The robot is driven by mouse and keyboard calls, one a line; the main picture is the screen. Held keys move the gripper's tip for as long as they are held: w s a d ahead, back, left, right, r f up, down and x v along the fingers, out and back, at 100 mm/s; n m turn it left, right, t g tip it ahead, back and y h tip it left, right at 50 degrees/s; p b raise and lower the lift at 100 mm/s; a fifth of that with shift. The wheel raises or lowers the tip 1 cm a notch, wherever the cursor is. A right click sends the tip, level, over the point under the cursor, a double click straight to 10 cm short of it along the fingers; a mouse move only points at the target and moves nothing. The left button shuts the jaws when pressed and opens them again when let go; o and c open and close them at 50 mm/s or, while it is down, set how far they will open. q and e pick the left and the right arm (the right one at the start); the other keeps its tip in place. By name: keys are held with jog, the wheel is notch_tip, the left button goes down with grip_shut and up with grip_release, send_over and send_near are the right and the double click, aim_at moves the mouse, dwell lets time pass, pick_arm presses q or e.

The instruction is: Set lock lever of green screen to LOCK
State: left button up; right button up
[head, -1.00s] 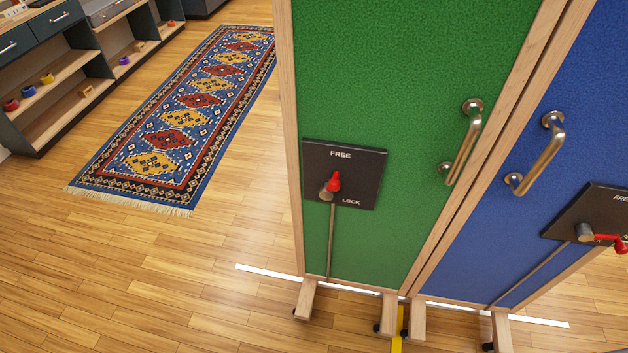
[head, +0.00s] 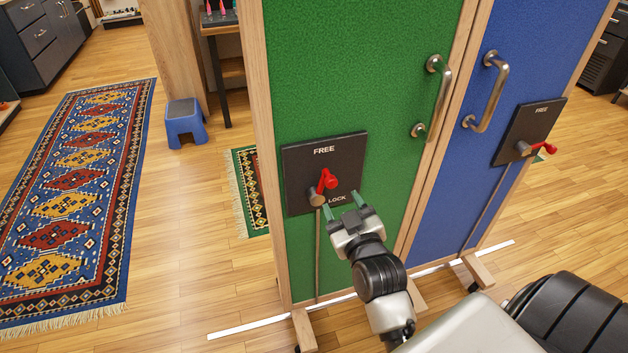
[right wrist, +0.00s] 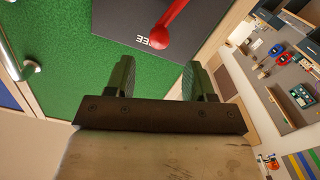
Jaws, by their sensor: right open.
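The green screen (head: 340,70) stands upright with a dark plate (head: 296,163) marked FREE at the top and LOCK at the bottom. Its red-tipped lock lever (head: 326,181) points up and slightly right from its pivot, toward FREE. In the right wrist view the red lever (right wrist: 172,22) shows beyond the fingers at the top. My right gripper (head: 343,205) is open and empty, just below and right of the lever, near the LOCK label. I see no contact with the lever. My left gripper is out of view.
The blue screen (head: 510,75) stands to the right with its own plate and red lever (head: 543,149). Metal handles (head: 438,95) stick out from both screens. Wooden feet (head: 304,330) stand on the floor. A blue stool (head: 185,122) and a patterned rug (head: 75,180) are at left.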

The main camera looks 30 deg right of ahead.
aim_at(328, 173)
jog(key=x, duration=1)
jog(key=shift+w, duration=0.1)
jog(key=shift+c, duration=0.5)
